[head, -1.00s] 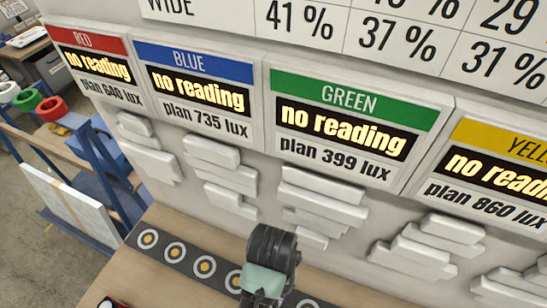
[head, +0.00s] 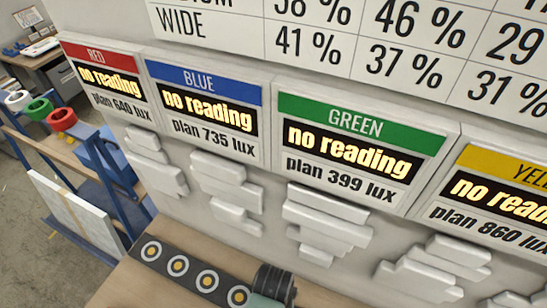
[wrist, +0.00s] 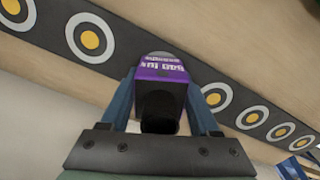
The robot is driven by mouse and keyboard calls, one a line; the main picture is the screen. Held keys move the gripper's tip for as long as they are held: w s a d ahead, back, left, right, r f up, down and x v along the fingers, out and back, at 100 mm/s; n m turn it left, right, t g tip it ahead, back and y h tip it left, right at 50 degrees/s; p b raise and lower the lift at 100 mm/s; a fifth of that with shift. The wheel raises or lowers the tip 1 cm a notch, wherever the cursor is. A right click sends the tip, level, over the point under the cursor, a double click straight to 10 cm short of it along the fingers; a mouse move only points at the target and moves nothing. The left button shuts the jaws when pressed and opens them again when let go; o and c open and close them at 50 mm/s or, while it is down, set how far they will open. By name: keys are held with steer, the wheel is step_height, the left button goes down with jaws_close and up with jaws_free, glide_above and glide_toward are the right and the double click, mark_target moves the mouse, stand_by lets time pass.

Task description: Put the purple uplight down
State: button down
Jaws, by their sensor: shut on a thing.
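The purple uplight (wrist: 160,74) is between the two blue fingers of my gripper (wrist: 160,88) in the wrist view. It has a purple band with white lettering and a black end. My gripper is shut on it. Behind it in the wrist view runs a dark strip (wrist: 128,46) with several white rings with yellow centres. The uplight overlaps the strip in this view; I cannot tell whether it touches it. In the head view, the strip (head: 192,279) lies on the wooden bench along the wall. A dark ribbed part at the bottom edge hides some of it.
White stepped reliefs (head: 325,221) stick out of the wall above the bench. Red, blue, green (head: 352,150) and yellow signs above them read "no reading". A blue rack (head: 105,165) with coloured rolls and a leaning white panel (head: 72,215) stand at the left.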

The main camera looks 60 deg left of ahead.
steer(key=shift+f, duration=0.1)
steer(key=shift+c, duration=0.6)
jaws_free()
step_height(320, 180, up, 12)
steer(key=shift+r, duration=0.15)
stand_by(0.4)
